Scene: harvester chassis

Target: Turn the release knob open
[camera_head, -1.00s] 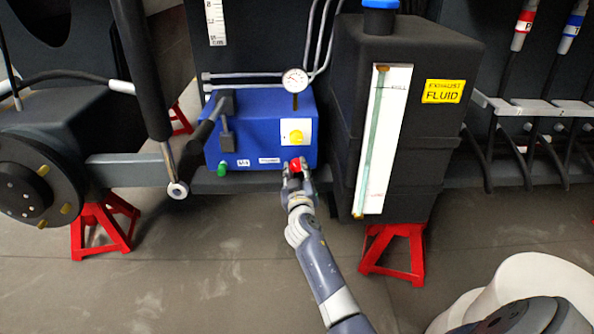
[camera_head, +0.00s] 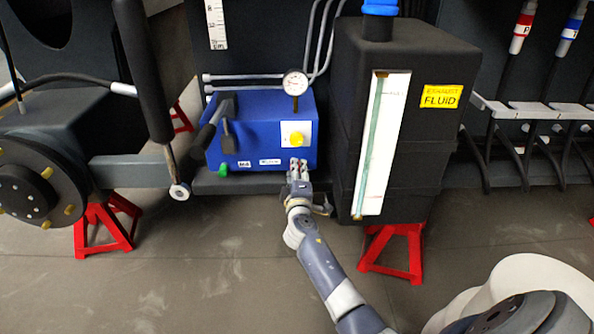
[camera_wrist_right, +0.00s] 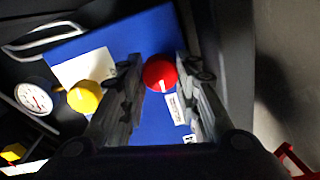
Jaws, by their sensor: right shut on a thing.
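The blue box (camera_head: 262,108) sits low on the chassis, with a round yellow knob (camera_head: 296,138) on a white plate. A red knob (camera_wrist_right: 160,74) on the same box face shows between the fingers in the right wrist view. My right gripper (camera_head: 298,170) is at the lower right of the box's front, shut on the red knob, with one finger on each side of it. In the head view the fingers mostly cover the red knob. My left gripper is in neither view.
A pressure gauge (camera_head: 295,83) stands on top of the box. A black lever (camera_head: 217,123) and a green knob (camera_head: 223,169) are at its left. The black exhaust fluid tank (camera_head: 400,130) stands close to the right of my gripper.

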